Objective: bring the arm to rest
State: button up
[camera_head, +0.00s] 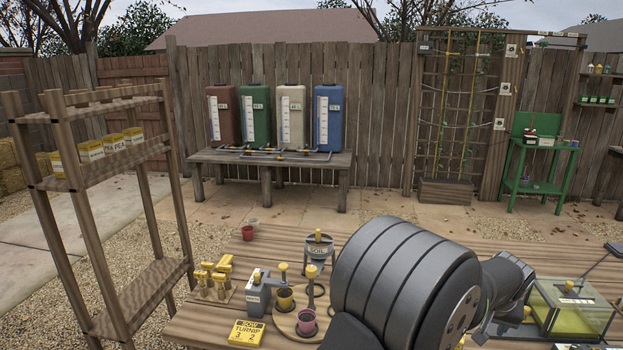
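My arm fills the lower middle of the head view, a large dark grey ribbed joint with a further grey link reaching to its right. The arm hangs over the wooden table (400,234). I cannot make out my gripper's fingers; no fingertips show, and the arm hides part of the table. A yellow card (247,333) reading "SOW TURNIP" lies at the front.
A glass-sided case (570,310) stands close to the arm's right. A wooden shelf (150,291) rises farther left. The table's back middle looks clear.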

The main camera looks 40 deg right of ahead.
jog(key=w+a+r+n+t, duration=0.15)
jog(key=w+r, duration=0.25)
jog(key=w, duration=0.6)
jog(key=w+a+r+n, duration=0.2)
jog(key=w+a+r, duration=0.15)
jog(key=w, duration=0.65)
jog(key=w+f, duration=0.5)
jog(key=w, duration=0.5)
jog(key=shift+f+y, duration=0.15)
jog(key=shift+y, duration=0.25)
jog(key=shift+o, duration=0.4)
jog(key=shift+g, duration=0.25)
jog(key=o, duration=0.8)
jog(key=shift+h, duration=0.3)
jog(key=r, duration=0.2)
jog(key=s+r, duration=0.1)
jog(key=r, duration=0.1)
jog(key=shift+c, duration=0.2)
jog(key=shift+o, duration=0.4)
jog(key=s+a+r+g, duration=0.1)
jog(key=s+r, duration=0.2)
jog(key=r, duration=0.5)
jog(key=shift+s+r+g+h, duration=0.25)
jog(key=shift+s+g+h, duration=0.05)
jog(key=shift+s, duration=0.05)
jog(key=s+x, duration=0.1)
jog(key=x, duration=0.8)
jog(key=shift+w, duration=0.25)
jog(key=shift+f, duration=0.1)
